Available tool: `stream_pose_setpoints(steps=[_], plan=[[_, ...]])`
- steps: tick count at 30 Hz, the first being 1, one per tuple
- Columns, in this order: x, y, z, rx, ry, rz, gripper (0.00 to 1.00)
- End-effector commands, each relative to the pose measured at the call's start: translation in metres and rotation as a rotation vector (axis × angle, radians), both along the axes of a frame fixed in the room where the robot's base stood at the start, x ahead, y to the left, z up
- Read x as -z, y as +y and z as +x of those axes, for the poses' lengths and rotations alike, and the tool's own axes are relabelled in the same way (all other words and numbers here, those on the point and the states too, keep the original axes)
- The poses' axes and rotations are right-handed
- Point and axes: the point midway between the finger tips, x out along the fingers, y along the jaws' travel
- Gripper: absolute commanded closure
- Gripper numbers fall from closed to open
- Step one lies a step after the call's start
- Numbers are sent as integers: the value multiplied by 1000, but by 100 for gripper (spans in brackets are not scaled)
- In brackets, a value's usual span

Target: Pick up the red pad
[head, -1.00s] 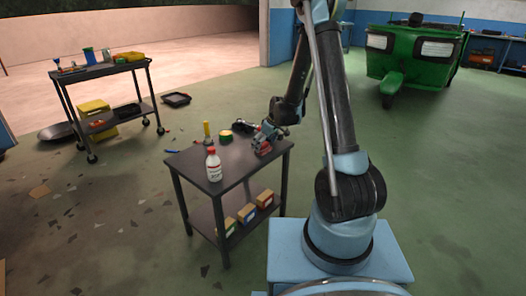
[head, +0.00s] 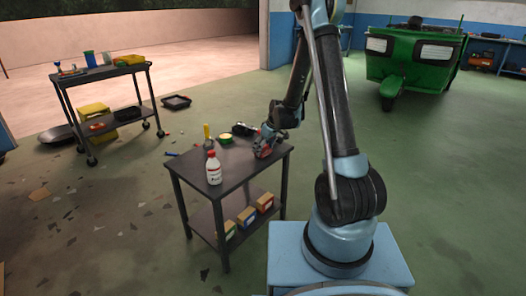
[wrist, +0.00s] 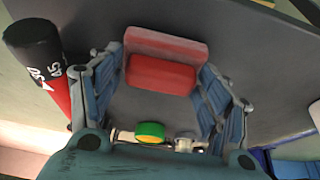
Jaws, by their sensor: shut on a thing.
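The red pad (wrist: 162,75) is a rounded red block. In the wrist view it sits between the fingertips of my gripper (wrist: 163,80), which is shut on it with a finger against each side. In the head view my gripper (head: 268,144) reaches down to the right part of the dark table (head: 240,165), with a little of the red pad (head: 262,152) showing at its tips. Whether the pad touches the tabletop cannot be told.
A white bottle with a red cap (head: 213,168) stands at the table's front left. A green and yellow roll (head: 226,139) and a yellow-handled tool (head: 207,133) are behind it. A cart (head: 103,72) stands far left.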

Motion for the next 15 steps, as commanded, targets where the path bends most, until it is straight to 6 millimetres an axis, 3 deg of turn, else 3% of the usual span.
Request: stream_pose_setpoints(steps=[15], plan=[[-71, 0, -1, 0, 0, 0, 54]])
